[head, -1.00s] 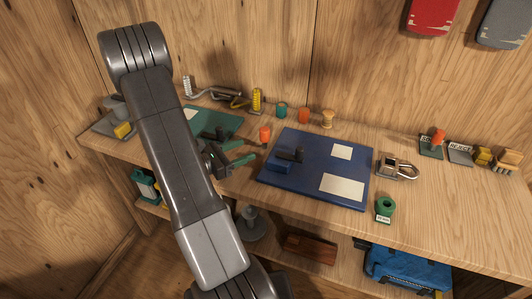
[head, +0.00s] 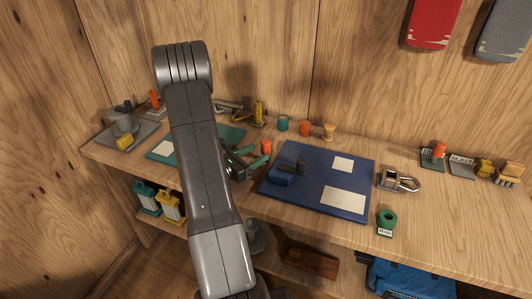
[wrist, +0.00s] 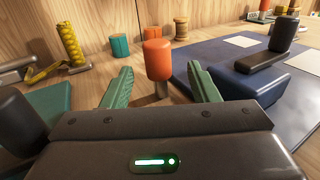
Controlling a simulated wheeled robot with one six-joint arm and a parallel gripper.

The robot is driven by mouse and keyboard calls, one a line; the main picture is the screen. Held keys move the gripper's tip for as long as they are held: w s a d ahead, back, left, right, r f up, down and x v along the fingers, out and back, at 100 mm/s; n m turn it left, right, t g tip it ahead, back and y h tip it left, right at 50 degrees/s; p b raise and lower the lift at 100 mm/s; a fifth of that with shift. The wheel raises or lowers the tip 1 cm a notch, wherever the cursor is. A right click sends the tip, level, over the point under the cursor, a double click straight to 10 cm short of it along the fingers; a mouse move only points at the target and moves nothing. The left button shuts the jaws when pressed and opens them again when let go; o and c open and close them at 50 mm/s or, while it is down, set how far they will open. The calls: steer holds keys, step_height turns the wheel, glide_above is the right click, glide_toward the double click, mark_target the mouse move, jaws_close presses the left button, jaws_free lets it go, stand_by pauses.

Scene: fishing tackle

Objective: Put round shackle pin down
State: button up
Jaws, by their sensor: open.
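A pin with a round orange head (wrist: 157,58) stands upright on a thin stem, and I take it for the round shackle pin. In the head view its orange head (head: 266,146) shows left of the blue board. My gripper (wrist: 160,72) is open. Its two green fingers are spread to the left and right of the pin in the wrist view, with a gap on both sides. I cannot tell whether the pin is between the tips or just beyond them. In the head view the gripper (head: 257,155) is low over the bench, with its body partly behind my arm.
A blue board (head: 345,166) with a dark-handled block lies to the right. A teal mat (head: 165,150) lies left. Teal (head: 283,123) and orange (head: 305,128) cylinders and a wooden spool (head: 329,131) stand behind.

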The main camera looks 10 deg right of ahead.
mark_target(262, 149)
steer(key=shift+x, duration=2.65)
steer(key=shift+w, duration=0.1)
steer(key=shift+a, duration=0.1)
steer(key=shift+c, duration=0.2)
jaws_close()
steer(key=shift+r, duration=0.1)
